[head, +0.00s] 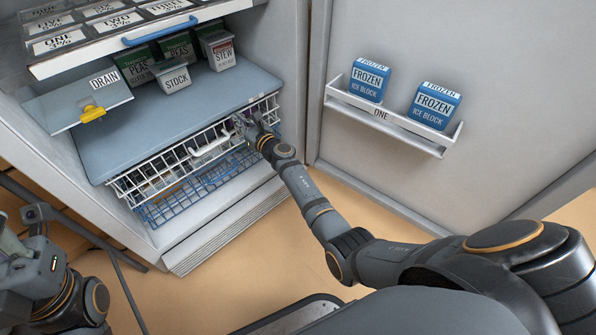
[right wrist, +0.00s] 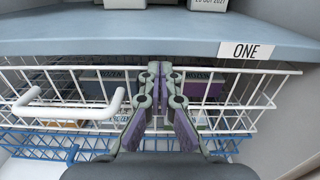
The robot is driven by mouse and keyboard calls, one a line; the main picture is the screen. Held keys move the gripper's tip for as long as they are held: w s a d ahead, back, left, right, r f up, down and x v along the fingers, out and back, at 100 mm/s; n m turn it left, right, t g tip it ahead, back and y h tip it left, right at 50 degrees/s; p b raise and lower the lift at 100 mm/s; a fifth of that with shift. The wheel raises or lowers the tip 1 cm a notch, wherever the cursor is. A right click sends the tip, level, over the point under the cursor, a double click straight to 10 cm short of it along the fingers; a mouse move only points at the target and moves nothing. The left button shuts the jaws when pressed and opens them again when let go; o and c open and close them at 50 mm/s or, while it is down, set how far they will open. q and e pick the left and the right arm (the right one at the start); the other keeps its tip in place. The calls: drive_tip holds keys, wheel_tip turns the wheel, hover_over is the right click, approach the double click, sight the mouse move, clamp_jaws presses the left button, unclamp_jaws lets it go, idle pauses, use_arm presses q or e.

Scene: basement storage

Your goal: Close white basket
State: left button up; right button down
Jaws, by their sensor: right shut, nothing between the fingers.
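The white wire basket (head: 126,186) sits low in the open freezer cabinet, under the grey-blue shelf, with its front sticking out a little past the shelf edge. Its white handle (head: 212,150) is at the middle of the front. My right gripper (head: 242,124) is at the right part of the basket front. In the right wrist view the white basket (right wrist: 262,98) spans the picture, with its handle (right wrist: 70,112) left of my shut, empty right gripper (right wrist: 160,70). The fingertips overlap the front wires; contact is unclear. My left gripper (head: 10,243) is partly cut off at the left edge.
A blue wire basket (head: 150,216) lies just below the white one. The shelf (head: 150,125) above holds several tubs; a DRAIN plate (head: 78,103) juts out at left. The open door (head: 450,45) with a rack (head: 390,122) of ice blocks stands right. The floor ahead is clear.

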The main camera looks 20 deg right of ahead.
drive_tip(key=shift+s, duration=0.1)
drive_tip(key=v, duration=1.2)
